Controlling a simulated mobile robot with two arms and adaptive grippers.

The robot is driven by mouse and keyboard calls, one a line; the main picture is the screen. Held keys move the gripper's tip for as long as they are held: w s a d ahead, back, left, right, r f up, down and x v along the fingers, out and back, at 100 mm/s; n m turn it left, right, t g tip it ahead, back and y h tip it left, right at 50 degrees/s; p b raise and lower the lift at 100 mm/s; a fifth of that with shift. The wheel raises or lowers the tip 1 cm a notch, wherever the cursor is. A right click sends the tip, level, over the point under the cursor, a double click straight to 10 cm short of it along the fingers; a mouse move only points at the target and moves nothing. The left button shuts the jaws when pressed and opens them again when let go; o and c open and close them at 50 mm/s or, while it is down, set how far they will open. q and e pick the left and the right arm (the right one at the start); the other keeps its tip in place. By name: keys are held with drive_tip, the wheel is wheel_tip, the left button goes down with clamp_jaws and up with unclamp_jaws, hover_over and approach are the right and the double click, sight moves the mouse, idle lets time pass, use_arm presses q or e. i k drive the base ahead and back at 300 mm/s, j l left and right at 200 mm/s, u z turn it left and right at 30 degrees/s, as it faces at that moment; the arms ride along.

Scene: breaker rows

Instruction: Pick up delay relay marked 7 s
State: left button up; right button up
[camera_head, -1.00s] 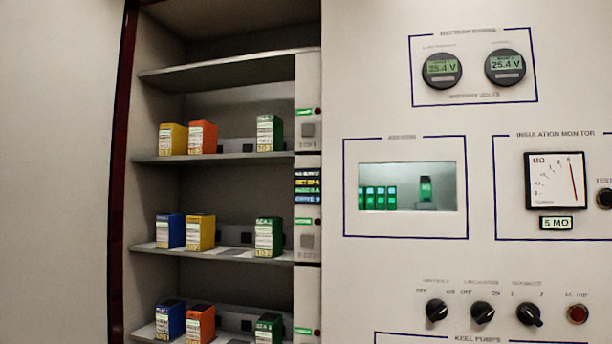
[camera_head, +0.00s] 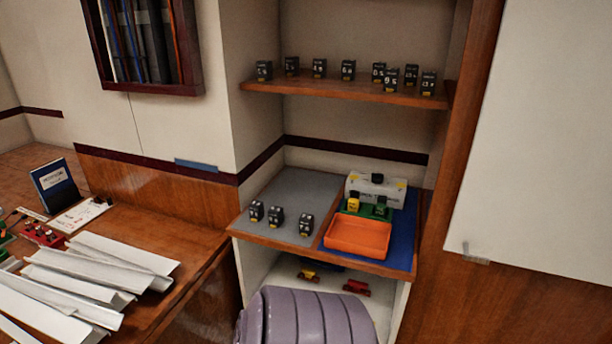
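Several small black relays with white markings stand in a row on the upper wooden shelf (camera_head: 330,91), such as the leftmost relay (camera_head: 264,70), a middle relay (camera_head: 348,70) and the rightmost relay (camera_head: 428,83). Three more stand on the grey mat (camera_head: 300,188) of the lower shelf: a left relay (camera_head: 256,211), a middle relay (camera_head: 276,217) and a right relay (camera_head: 306,224). The markings are too small to read surely, so I cannot tell which is 7 s. Neither of my grippers is in view.
An orange tray (camera_head: 357,238) sits on a blue mat (camera_head: 405,228), with a white device (camera_head: 376,188) behind it. A ribbed lavender-grey object (camera_head: 305,318) stands below the lower shelf. A wooden desk (camera_head: 190,270) with papers (camera_head: 75,285) is at left. A pale panel (camera_head: 545,130) stands at right.

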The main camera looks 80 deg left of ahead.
sight(306, 221)
drive_tip(key=u, duration=2.65)
drive_tip(key=j, duration=0.1)
